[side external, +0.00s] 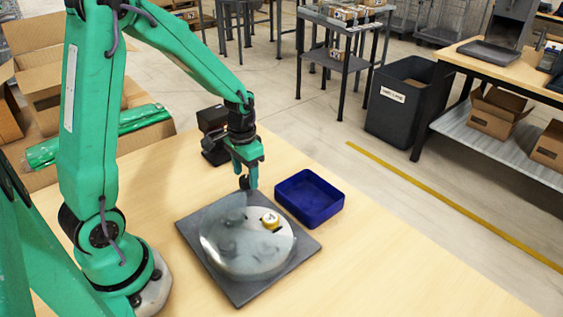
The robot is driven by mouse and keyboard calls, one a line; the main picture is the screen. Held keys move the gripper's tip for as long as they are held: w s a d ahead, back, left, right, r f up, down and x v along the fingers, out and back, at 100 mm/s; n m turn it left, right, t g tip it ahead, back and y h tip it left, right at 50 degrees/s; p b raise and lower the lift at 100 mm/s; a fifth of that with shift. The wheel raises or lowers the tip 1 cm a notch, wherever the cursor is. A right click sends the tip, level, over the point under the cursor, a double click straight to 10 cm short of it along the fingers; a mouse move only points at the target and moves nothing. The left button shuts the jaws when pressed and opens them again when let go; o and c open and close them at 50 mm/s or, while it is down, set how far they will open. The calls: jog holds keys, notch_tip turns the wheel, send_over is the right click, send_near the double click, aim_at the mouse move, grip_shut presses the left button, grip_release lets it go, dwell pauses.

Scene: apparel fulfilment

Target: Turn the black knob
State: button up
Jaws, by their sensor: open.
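A round, glassy grey disc (243,262) lies on a dark square base plate (295,268) on the wooden table. A small black piece (244,183) shows at the disc's far edge, right at my fingertips; it looks like the black knob, but it is too small to be sure. My green gripper (247,176) points down over the far edge of the disc, with its jaws open. I cannot tell whether the fingers touch the black piece. Dim grey round shapes show on the disc's left part.
A blue open bin (309,199) stands just right of the base plate. Cardboard boxes and green wrapped packs (140,116) lie at the back left. The table's front right is clear.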

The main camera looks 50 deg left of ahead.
aim_at(246, 178)
notch_tip(246, 178, up, 6)
jog(key=shift+r, duration=0.35)
jog(key=shift+r, duration=0.1)
dwell(0.3)
jog(key=shift+s+d+r, duration=0.1)
jog(key=shift+d+r, duration=0.05)
jog(key=shift+r, duration=0.1)
jog(key=s+d+r+t, duration=0.5)
jog(key=s+d+r, duration=0.2)
jog(key=s+r, duration=0.4)
jog(key=shift+s+r+t, duration=0.2)
jog(key=shift+s+t, duration=0.1)
jog(key=shift+s, duration=0.65)
